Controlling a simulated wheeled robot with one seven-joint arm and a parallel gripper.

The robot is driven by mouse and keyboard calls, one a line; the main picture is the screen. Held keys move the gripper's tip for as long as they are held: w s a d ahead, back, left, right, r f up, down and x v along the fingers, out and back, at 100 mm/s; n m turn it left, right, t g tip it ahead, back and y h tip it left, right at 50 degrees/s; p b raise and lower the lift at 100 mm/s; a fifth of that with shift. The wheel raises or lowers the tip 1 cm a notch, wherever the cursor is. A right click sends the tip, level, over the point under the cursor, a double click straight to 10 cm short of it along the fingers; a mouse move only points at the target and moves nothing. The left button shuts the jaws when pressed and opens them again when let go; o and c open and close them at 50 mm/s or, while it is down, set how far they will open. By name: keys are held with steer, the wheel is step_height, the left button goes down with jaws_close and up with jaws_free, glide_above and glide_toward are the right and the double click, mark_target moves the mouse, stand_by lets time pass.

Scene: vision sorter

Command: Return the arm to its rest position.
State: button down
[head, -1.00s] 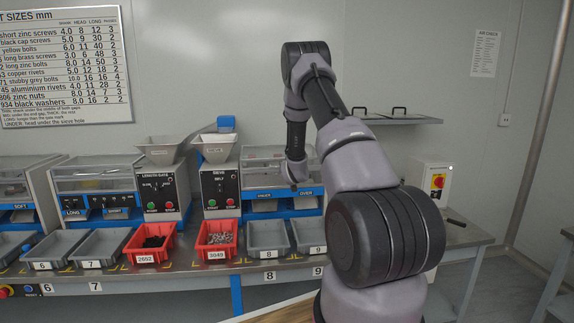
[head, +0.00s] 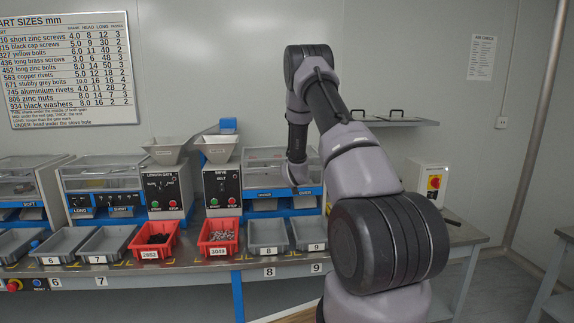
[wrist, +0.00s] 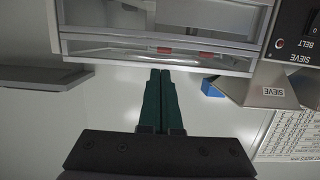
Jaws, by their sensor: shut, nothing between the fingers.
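My arm rises from the lower right of the head view, bends at the top and hangs down in front of the machines. Its gripper end is hidden behind my own arm links in the head view. In the wrist view my gripper (wrist: 160,75) shows two dark green fingers side by side, touching and empty. They point toward the clear-fronted housing of the sieve machine (wrist: 160,45), apart from it as far as I can tell.
A bench (head: 200,270) carries a red bin 2652 (head: 152,240), a red bin 3049 (head: 218,237) with small parts, and several grey bins. Hoppers (head: 216,148) stand behind. A wall shelf (head: 400,122) and a control box (head: 430,182) are at right.

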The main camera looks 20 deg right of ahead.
steer(key=s+a+f, duration=0.1)
steer(key=s+f, duration=0.3)
steer(key=f, duration=0.1)
steer(key=s+a+r+m+g+y, duration=0.1)
steer(key=s+a+r, duration=0.1)
steer(key=r, duration=0.6)
steer(key=s+a+r+m+g, duration=0.1)
steer(key=a+r, duration=0.1)
steer(key=r, duration=0.6)
steer(key=s+a+r+g+y, duration=0.2)
steer(key=s+a+r, duration=0.4)
steer(key=s+r, duration=0.5)
steer(key=s+a+r+g+y, duration=0.1)
steer(key=s+a, duration=0.2)
steer(key=s, duration=0.7)
steer(key=s+a+r+g+y, duration=0.1)
steer(key=s+a, duration=0.3)
steer(key=s, duration=0.7)
steer(key=s+a+r+n+g+y, duration=0.1)
steer(key=s+a+r, duration=0.2)
steer(key=s, duration=0.8)
steer(key=shift+s+a+r+g, duration=0.15)
steer(key=shift+s+a+g, duration=0.1)
steer(key=shift+a+g, duration=0.2)
